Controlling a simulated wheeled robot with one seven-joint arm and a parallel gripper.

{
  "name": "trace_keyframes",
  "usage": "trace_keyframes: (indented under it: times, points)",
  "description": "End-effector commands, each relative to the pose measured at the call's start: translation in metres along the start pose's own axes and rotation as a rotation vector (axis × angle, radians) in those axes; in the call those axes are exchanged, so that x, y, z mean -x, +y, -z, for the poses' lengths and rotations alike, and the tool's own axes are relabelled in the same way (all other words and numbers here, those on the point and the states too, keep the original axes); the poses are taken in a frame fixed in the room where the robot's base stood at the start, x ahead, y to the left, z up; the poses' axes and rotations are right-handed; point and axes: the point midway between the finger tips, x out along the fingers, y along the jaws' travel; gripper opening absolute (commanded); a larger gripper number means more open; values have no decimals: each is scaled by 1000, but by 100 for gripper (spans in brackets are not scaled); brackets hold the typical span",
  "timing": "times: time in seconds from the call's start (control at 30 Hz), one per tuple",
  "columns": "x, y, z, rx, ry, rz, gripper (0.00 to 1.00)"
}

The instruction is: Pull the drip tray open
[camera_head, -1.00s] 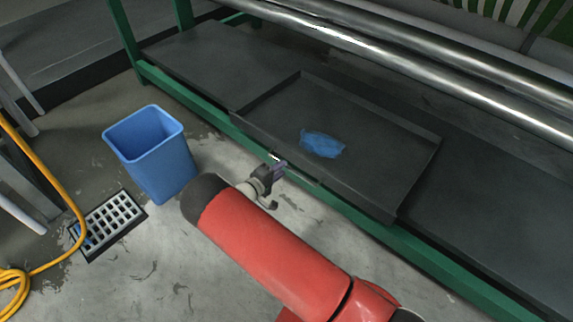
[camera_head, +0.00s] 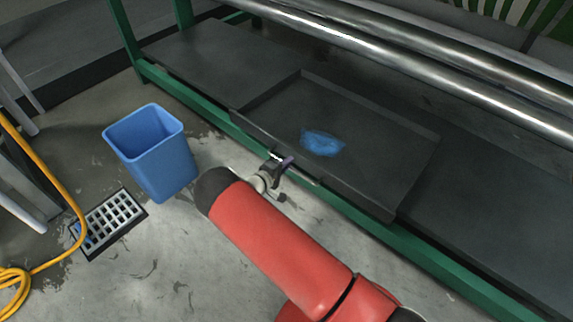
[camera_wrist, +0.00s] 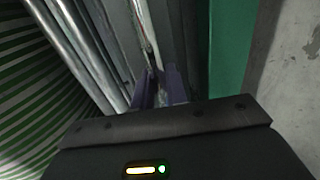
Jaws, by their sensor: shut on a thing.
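The drip tray (camera_head: 375,178) is a dark, shallow, rimmed tray lying on the dark shelf under the steel rollers. A blue wet patch (camera_head: 322,144) lies on its floor. A thin bar-like handle (camera_head: 303,177) runs along its front edge, above the green rail. My gripper (camera_head: 285,163) is at the left part of this handle, its purple fingers shut on it. In the wrist view the purple fingers (camera_wrist: 160,87) close around a thin pale bar, partly hidden by the gripper body.
A blue bin (camera_head: 153,160) stands on the floor left of my gripper. A floor drain grate (camera_head: 108,222) and a yellow hose (camera_head: 72,245) lie farther left. The green frame rail (camera_head: 355,215) runs below the tray front. The concrete floor in front is mostly clear.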

Motion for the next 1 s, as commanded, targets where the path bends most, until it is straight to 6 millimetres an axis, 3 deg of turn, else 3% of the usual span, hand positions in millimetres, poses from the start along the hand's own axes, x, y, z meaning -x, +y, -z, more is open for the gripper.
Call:
trace_keyframes:
  times: [0.27, 0.47, 1.0]
  points:
    - [8, -2, 1, 0, 2, 1, 0]
    - [41, -10, 1, 1, 4, 2, 0]
    - [208, -47, 0, 0, 5, 3, 0]
